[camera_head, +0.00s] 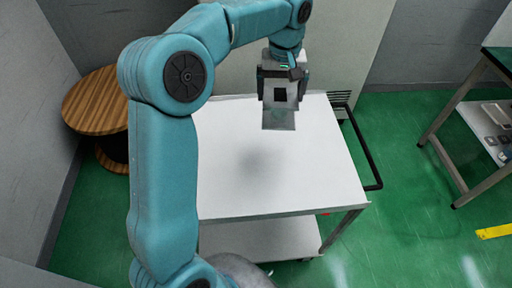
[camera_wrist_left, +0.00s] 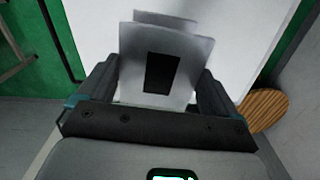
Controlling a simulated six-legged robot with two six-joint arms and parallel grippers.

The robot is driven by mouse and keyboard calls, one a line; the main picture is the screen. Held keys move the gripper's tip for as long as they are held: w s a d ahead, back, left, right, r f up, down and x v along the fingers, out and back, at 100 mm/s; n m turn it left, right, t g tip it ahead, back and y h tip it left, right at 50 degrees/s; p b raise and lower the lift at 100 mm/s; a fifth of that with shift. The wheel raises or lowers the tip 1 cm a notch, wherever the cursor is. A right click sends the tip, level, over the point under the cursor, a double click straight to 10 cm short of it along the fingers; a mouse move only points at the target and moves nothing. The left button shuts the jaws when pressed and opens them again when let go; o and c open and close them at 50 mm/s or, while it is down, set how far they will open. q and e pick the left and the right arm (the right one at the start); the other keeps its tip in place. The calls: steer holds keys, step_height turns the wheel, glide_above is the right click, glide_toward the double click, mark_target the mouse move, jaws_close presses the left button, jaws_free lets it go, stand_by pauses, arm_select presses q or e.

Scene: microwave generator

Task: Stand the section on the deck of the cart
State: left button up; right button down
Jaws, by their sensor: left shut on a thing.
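The section (camera_head: 279,119) is a grey metal piece with a dark rectangular opening in its face. My left gripper (camera_head: 281,88) is shut on it and holds it above the far part of the cart's white deck (camera_head: 290,170). In the left wrist view the section (camera_wrist_left: 185,62) sits between the two dark fingers of my left gripper (camera_wrist_left: 158,85), with its flat face and opening toward the camera. A soft shadow lies on the deck below, so the section appears apart from it. My right gripper is not in view.
The deck is otherwise bare. The cart has a lower shelf (camera_head: 260,240) and a black handle (camera_head: 366,150) at its right. A wooden spool (camera_head: 95,105) stands at the left. A workbench with small items on its shelf (camera_head: 488,125) is at the right.

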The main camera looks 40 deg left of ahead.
arm_select(q)
steer(key=shift+s+a+r+n, duration=0.1)
steer(key=shift+a+r+n, duration=0.15)
steer(key=shift+a, duration=0.2)
steer(key=shift+s+a+r+n, duration=0.1)
steer(key=shift+a+r+n, duration=0.15)
steer(key=shift+a, duration=0.15)
steer(key=shift+a+f, duration=0.2)
steer(key=shift+a, duration=0.05)
step_height(320, 180, down, 19)
steer(key=shift+a+f, duration=0.1)
steer(key=shift+f, duration=0.1)
steer(key=shift+r, duration=0.1)
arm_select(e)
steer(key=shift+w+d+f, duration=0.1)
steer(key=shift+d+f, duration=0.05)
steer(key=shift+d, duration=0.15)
arm_select(q)
steer(key=o, duration=1.5)
steer(key=shift+f, duration=0.25)
steer(key=shift+o, duration=0.3)
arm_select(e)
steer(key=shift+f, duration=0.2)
